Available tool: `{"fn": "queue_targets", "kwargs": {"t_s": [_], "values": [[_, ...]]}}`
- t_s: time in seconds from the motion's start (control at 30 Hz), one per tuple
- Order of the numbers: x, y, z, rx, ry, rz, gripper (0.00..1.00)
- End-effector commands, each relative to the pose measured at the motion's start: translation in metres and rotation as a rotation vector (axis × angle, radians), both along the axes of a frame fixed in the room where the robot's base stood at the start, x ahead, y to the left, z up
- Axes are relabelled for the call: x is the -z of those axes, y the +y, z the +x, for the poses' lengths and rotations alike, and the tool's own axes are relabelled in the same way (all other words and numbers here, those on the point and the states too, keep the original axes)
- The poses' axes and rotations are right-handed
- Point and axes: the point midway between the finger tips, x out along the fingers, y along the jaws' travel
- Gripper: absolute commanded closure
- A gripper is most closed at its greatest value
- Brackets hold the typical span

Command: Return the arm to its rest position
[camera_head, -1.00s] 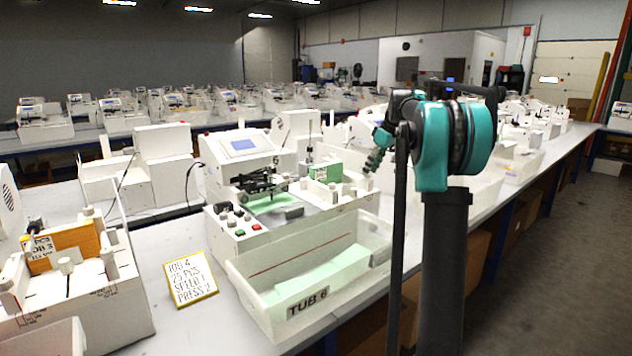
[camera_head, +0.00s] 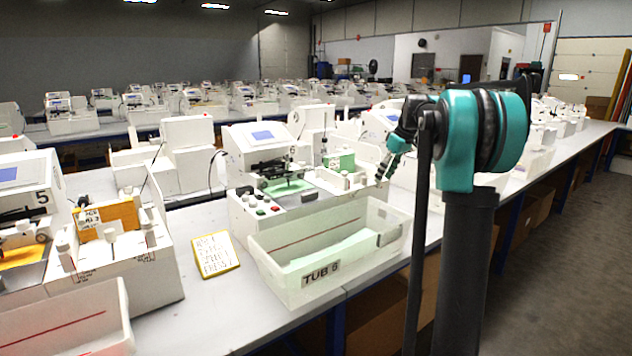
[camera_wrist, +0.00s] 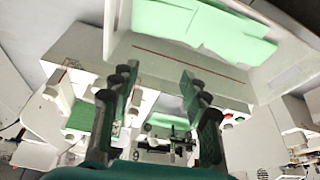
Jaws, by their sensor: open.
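My arm stands folded at the right of the head view, with its teal elbow joint high. My gripper (camera_head: 392,164) hangs beside it, partly hidden by the arm, above the bench. In the wrist view my gripper (camera_wrist: 158,80) has its two dark fingers well apart with nothing between them. Beyond the fingers are a white pen plotter machine (camera_head: 290,207) and, in the wrist view, a tub (camera_wrist: 165,55) with green sheets (camera_wrist: 195,25). The gripper touches neither as far as I can see.
The tub labelled TUB 6 (camera_head: 318,281) stands at the bench's front edge. A yellow-edged job card (camera_head: 215,254) lies left of it. Machine 5 (camera_head: 25,195) and another white tub (camera_head: 70,325) are at the left. Open floor (camera_head: 570,270) lies to the right.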

Motion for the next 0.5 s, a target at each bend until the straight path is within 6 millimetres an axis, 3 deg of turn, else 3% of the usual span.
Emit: {"fn": "queue_targets", "kwargs": {"t_s": [0.27, 0.37, 0.5], "values": [[0.034, 0.015, -0.050, 0.115, 0.018, -0.010, 0.54], [0.055, 0.022, -0.080, 0.179, 0.025, -0.017, 0.54], [0.098, 0.033, -0.142, 0.300, 0.033, -0.023, 0.54]]}}
